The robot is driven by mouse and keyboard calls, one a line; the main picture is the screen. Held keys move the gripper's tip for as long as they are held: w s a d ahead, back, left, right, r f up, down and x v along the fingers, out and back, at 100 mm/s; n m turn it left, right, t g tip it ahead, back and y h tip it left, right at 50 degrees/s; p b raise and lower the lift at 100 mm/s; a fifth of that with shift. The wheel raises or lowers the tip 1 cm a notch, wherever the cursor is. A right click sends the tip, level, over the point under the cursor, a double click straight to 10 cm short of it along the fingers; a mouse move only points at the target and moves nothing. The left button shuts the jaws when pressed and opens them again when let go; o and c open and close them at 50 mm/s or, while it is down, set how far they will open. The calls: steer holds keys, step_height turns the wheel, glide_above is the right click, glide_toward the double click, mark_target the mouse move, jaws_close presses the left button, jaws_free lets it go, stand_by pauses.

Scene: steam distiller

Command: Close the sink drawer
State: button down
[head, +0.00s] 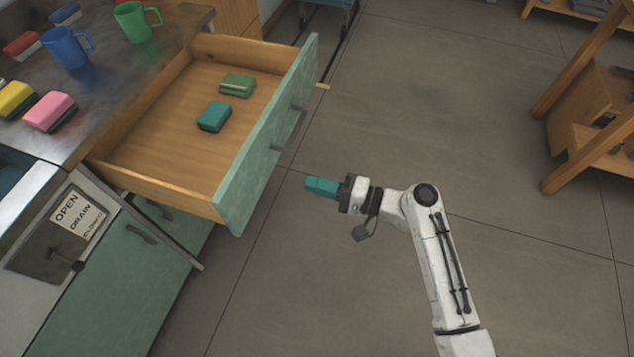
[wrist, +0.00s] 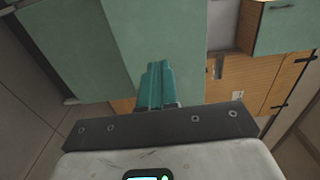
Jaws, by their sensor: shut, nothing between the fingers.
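The sink drawer (head: 165,125) is pulled out from under the counter in the head view, with a wooden box and a green front panel (head: 268,140). Two sponges, one green (head: 237,85) and one teal (head: 214,116), lie inside it. My gripper (head: 310,184) has teal fingers, shut and empty. In the head view it is to the right of the drawer front, pointing at it with a gap between. In the wrist view the shut fingers (wrist: 155,85) point towards green panels (wrist: 165,35); I cannot tell how far off these are.
The metal counter (head: 105,90) holds a blue mug (head: 66,48), a green mug (head: 134,22) and several sponges. A green cabinet door (head: 120,285) is below. A wooden shelf (head: 590,120) stands at the right. The tiled floor between is clear.

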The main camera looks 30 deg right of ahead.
mark_target(259, 169)
steer(key=x, duration=1.1)
steer(key=shift+p, duration=0.4)
